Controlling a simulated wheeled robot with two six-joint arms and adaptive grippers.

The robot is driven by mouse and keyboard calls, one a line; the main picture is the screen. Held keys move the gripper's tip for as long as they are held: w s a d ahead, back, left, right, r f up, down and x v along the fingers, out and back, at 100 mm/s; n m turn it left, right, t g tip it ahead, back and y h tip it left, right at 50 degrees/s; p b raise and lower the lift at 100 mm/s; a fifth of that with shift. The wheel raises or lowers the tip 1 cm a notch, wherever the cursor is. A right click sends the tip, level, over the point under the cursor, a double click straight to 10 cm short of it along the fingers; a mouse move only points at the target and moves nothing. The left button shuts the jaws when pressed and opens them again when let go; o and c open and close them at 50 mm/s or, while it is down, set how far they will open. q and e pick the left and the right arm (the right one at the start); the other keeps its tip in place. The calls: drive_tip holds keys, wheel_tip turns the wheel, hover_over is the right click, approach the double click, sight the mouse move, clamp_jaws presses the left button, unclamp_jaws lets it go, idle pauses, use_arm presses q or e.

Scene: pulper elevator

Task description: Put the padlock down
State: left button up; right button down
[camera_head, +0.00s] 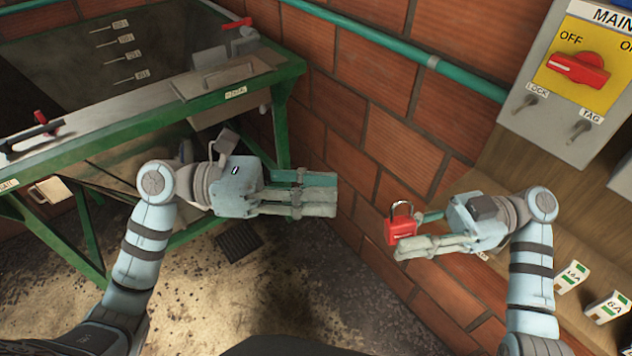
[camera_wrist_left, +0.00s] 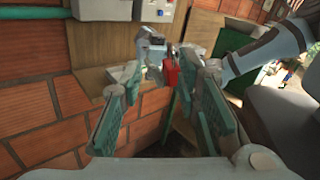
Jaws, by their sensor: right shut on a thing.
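The red padlock (camera_head: 400,230) with a metal shackle pointing up is held in my right gripper (camera_head: 418,231). The right gripper is shut on its body, in front of the brick wall and clear of any surface. The padlock also shows as a red patch in the left wrist view (camera_wrist_left: 171,76), between and beyond the left fingers. My left gripper (camera_head: 318,194) is empty, to the left of the padlock. Its fingers stand apart in the left wrist view (camera_wrist_left: 162,115).
A grey panel (camera_head: 525,120) with a red switch (camera_head: 578,68) at OFF and LOCK and TAG hooks is upper right. A wooden board (camera_head: 570,210) and small labelled boxes (camera_head: 606,307) are below it. A green-framed table (camera_head: 150,130) stands left. A teal pipe (camera_head: 380,45) crosses the wall.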

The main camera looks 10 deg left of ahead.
sight(401, 220)
drive_tip(key=shift+a, duration=0.1)
use_arm(q)
drive_tip(key=w+d, duration=0.1)
drive_tip(key=d, duration=1.1)
drive_tip(key=shift+w+f, duration=0.15)
drive_tip(key=shift+w, duration=0.2)
drive_tip(key=shift+a, duration=0.2)
drive_tip(key=shift+c, duration=0.7)
clamp_jaws()
use_arm(e)
drive_tip(key=c, duration=1.5)
unclamp_jaws()
drive_tip(key=shift+c, duration=0.2)
drive_tip(key=shift+o, duration=1)
